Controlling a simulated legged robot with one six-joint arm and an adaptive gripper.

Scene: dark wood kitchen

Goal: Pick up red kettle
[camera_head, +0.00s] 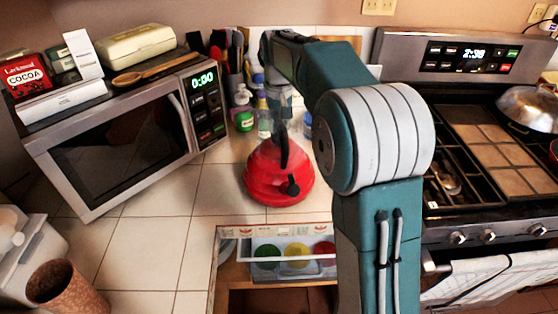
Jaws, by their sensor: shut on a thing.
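The red kettle (278,180) stands upright on the white tiled counter, between the microwave and my arm. Its black handle (285,150) rises from the top, and a black spout end faces the front right. My gripper (281,124) reaches down from above and is shut on the kettle's handle. The fingers are small and partly blend with the bottles behind, so the exact grip is hard to see. The kettle's base looks to be at counter level; I cannot tell whether it is touching.
A microwave (130,130) with boxes and a wooden spoon on top stands left. Bottles (243,108) and a utensil holder stand behind the kettle. An open drawer (262,245) lies in front. The stove (490,150) with a lidded pan is right.

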